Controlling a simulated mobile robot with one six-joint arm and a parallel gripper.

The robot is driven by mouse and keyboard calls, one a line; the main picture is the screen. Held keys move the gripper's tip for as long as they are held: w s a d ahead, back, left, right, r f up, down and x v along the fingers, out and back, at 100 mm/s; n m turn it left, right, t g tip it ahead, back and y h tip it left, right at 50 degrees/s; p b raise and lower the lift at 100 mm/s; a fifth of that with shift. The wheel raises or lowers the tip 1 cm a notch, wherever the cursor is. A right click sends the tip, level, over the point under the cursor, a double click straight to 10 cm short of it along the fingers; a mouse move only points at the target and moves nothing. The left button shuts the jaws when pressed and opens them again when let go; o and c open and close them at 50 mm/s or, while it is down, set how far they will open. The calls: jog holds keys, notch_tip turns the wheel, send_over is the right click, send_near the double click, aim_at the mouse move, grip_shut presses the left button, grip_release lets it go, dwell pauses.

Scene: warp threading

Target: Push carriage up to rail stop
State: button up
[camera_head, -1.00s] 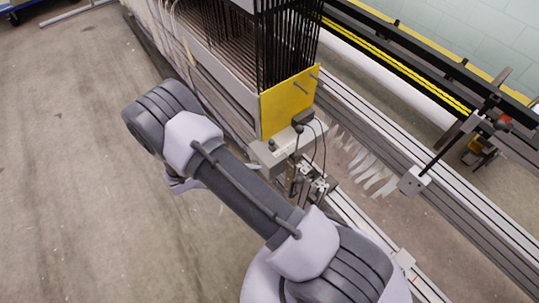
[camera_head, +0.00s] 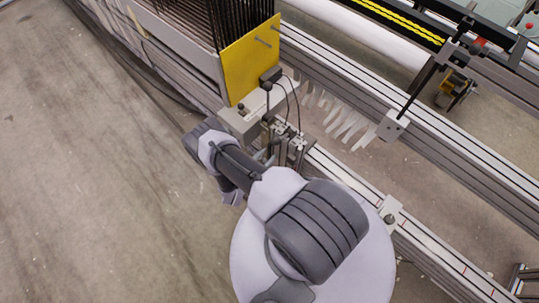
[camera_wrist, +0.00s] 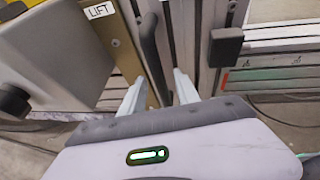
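The carriage, with a grey box (camera_head: 245,117) and metal blocks (camera_head: 290,148) trailing black cables, sits on the rail (camera_head: 335,172) below a yellow plate. In the wrist view, a plate labelled LIFT (camera_wrist: 100,11) and a dark upright bar (camera_wrist: 149,45) stand close ahead. My gripper (camera_wrist: 160,85) has its two pale fingers apart, with the bar's lower end showing between them. I cannot tell whether they touch it. In the head view my arm hides the gripper. A pale block with a dark knob (camera_head: 390,211), apparently the rail stop, sits further along the rail, lower right.
The yellow plate (camera_head: 250,60) ends a long rack of black rods (camera_head: 232,22). White strips (camera_head: 340,120) hang between the rails. A bracket with a black rod (camera_head: 393,124) stands on the far rail (camera_head: 450,140). The floor (camera_head: 90,190) at left is clear.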

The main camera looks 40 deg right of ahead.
jog(key=shift+x, duration=1.15)
jog(key=shift+c, duration=0.2)
grip_shut()
dwell(0.4)
